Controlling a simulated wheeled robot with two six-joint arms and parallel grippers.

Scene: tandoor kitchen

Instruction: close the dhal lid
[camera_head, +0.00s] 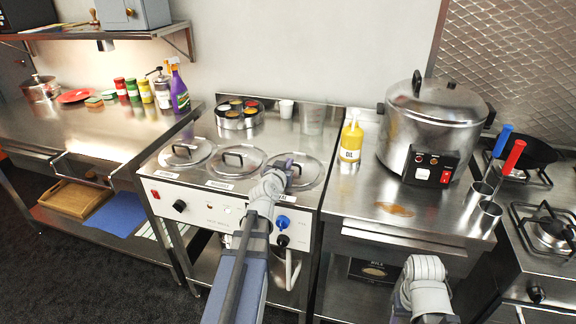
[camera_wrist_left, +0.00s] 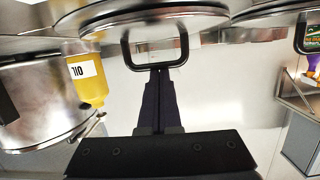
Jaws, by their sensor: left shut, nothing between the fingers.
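Three round steel lids with black loop handles lie in a row on the steel counter unit: a left lid (camera_head: 173,157), a middle lid (camera_head: 222,169) and a right lid (camera_head: 312,173). Labels sit by them, too small to read, so I cannot tell which is the dhal lid. My left gripper (camera_head: 286,166) is over the right lid, at its handle. In the left wrist view, which is upside down, my left gripper (camera_wrist_left: 160,72) is shut and empty, its fingertips overlapping the handle (camera_wrist_left: 185,52) of the near lid (camera_wrist_left: 105,14). Touching or apart is unclear. My right gripper is out of view.
A yellow oil bottle (camera_head: 351,143) stands right of the lids, beside a big steel cooker (camera_head: 428,112). A round spice tray (camera_head: 238,117) and cups (camera_head: 286,108) stand behind the lids. Knobs (camera_head: 282,222) line the unit's front.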

